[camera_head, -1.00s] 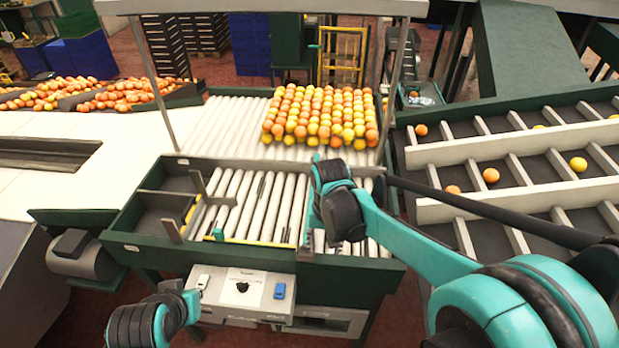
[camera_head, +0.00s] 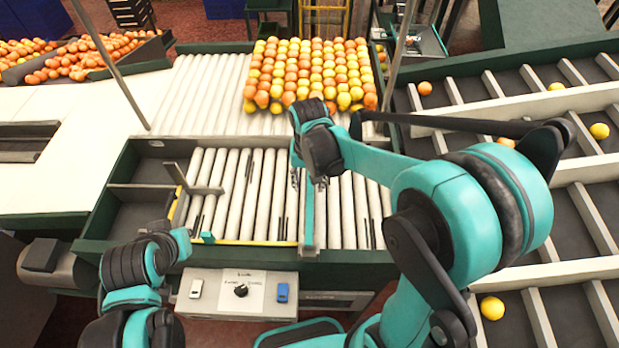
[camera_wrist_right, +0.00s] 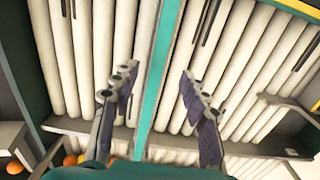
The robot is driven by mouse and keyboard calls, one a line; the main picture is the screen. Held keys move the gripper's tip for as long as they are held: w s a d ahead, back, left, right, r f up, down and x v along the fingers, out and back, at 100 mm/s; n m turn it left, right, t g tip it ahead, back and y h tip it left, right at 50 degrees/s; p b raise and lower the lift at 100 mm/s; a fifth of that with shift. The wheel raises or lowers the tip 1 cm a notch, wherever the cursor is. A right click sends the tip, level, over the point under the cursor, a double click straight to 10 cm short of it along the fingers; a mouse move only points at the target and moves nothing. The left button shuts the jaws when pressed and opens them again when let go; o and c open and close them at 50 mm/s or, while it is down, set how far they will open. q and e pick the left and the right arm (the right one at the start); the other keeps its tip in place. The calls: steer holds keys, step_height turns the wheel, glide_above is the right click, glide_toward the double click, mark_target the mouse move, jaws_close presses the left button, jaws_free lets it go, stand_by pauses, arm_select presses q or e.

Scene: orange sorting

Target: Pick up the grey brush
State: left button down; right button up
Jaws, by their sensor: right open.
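I cannot make out a grey brush for certain in either view. My right gripper (camera_head: 309,183) is over the roller bed (camera_head: 228,190), near a teal divider bar (camera_head: 307,215). In the right wrist view the two dark fingers of the right gripper (camera_wrist_right: 156,78) are apart, one on each side of the teal bar (camera_wrist_right: 158,70), with nothing seen held between them. Thin dark strips (camera_wrist_right: 205,22) lie between the white rollers. My left arm shows at the lower left of the head view, but its fingers do not show.
Rows of oranges and yellow fruit (camera_head: 310,75) lie on the rollers behind. A control box (camera_head: 240,290) is at the front. Sorting lanes (camera_head: 575,215) with a few fruits are on the right. Grey divider plates (camera_head: 195,190) stand at the bed's left.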

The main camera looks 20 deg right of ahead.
mark_target(310, 191)
steer(key=f, duration=0.2)
steer(key=w+f, duration=0.1)
steer(key=f, duration=0.1)
steer(key=shift+w+d+f, duration=0.1)
steer(key=shift+d, duration=0.2)
steer(key=shift+f, duration=0.45)
jaws_close()
steer(key=shift+r, duration=0.1)
